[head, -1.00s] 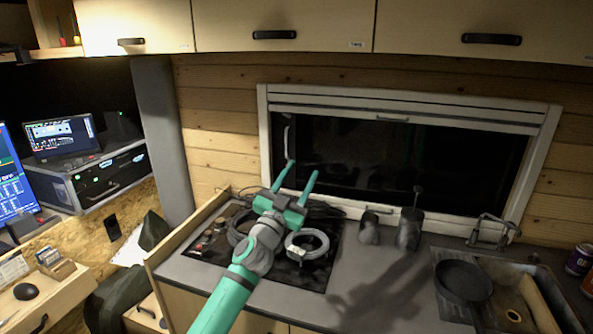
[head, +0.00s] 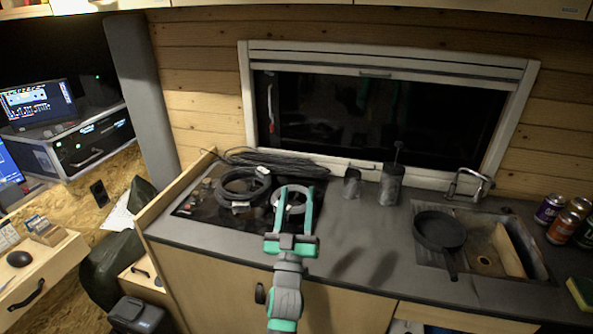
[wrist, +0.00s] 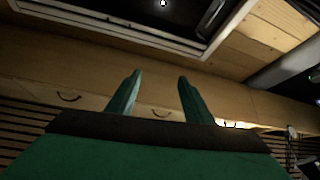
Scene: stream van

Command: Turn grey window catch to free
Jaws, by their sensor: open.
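The window (head: 385,125) is a dark pane in a white frame above the counter. A slim grey upright catch (head: 271,108) sits at the pane's left side in the head view, clear of my gripper. What looks like the same catch (wrist: 211,15) shows near the top of the wrist view, beyond my fingertips. My gripper (head: 299,190) is open and empty, its two green fingers spread. It is below the catch and slightly right of it, in front of the counter and overlapping the cable coils in the picture.
Cable coils (head: 240,187) lie on the dark hob. Two dark cups (head: 390,184) stand under the window, left of the tap (head: 470,185). A pan (head: 440,231) rests by the sink, with cans (head: 550,208) at right. Overhead cabinets (wrist: 75,75) show in the wrist view.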

